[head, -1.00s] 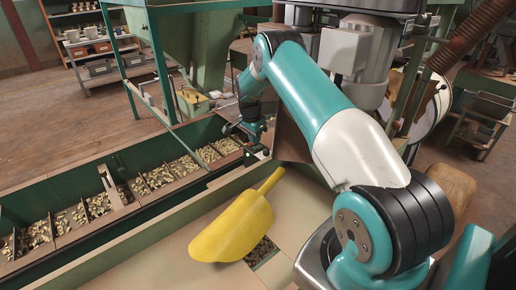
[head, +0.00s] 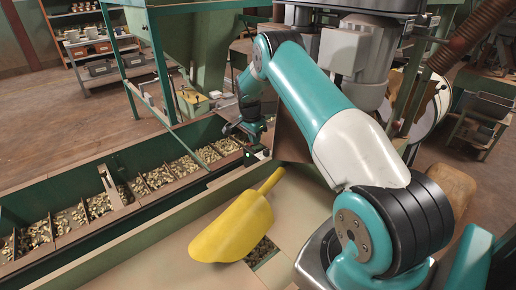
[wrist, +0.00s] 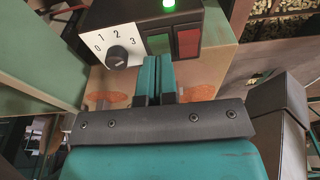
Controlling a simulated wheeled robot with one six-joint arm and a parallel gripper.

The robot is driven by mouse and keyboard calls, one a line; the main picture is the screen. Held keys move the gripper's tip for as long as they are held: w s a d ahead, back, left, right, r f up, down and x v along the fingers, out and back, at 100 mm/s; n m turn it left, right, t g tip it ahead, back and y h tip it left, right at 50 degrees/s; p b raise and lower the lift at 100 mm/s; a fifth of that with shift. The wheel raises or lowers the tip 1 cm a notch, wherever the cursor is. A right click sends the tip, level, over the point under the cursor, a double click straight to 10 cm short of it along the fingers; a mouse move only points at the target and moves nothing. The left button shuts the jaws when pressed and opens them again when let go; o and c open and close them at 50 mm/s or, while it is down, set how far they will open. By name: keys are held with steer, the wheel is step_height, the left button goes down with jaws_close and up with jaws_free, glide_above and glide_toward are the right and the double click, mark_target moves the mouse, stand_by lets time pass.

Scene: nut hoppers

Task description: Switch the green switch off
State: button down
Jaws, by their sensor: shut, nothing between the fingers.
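In the wrist view, a control panel (wrist: 203,59) carries a green switch (wrist: 159,44) beside a red one (wrist: 188,42). A round green lamp (wrist: 168,4) above them is lit. My gripper (wrist: 158,60) is shut and empty. Its teal fingertips are right at the lower edge of the green switch; I cannot tell whether they touch it. The fingers partly cover the switch's lower edge. In the head view my gripper (head: 258,152) is small and partly dark beside the trough, and the switch cannot be made out there.
A black dial (wrist: 117,55) numbered 0 to 3 sits left of the green switch. In the head view, a trough of nuts (head: 160,178) runs along the left, and a yellow scoop (head: 232,229) lies on the bench top nearby.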

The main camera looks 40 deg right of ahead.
mark_target(255, 148)
steer(key=shift+f+b, duration=0.85)
steer(key=shift+f, duration=0.4)
stand_by(0.9)
steer(key=shift+r+p, duration=2.15)
steer(key=shift+r, duration=1.4)
steer(key=a+r+n+t+y+p, duration=0.1)
steer(key=a+r+n+p, duration=0.3)
steer(key=a+r, duration=0.85)
steer(key=s+a+r+n+y+p, duration=0.1)
steer(key=s+a+r+n, duration=0.45)
steer(key=a+r, duration=0.3)
steer(key=s+a+r+n+y+p, duration=0.1)
steer(key=s+a+r+n, duration=0.5)
steer(key=a, duration=0.3)
steer(key=s+a+r+n+y+p, duration=0.1)
steer(key=s+a+r+n, duration=0.1)
steer(key=s, duration=0.6)
steer(key=s+a+r+n+y+p, duration=0.1)
steer(key=s+a+r+n, duration=0.2)
steer(key=s+a+n, duration=0.2)
steer(key=s+a+r+n+y+p, duration=0.1)
steer(key=s+a+r+n, duration=0.2)
steer(key=s, duration=0.8)
steer(key=shift+s+a+g, duration=0.15)
steer(key=shift+a+g, duration=0.25)
steer(key=shift+a, duration=0.05)
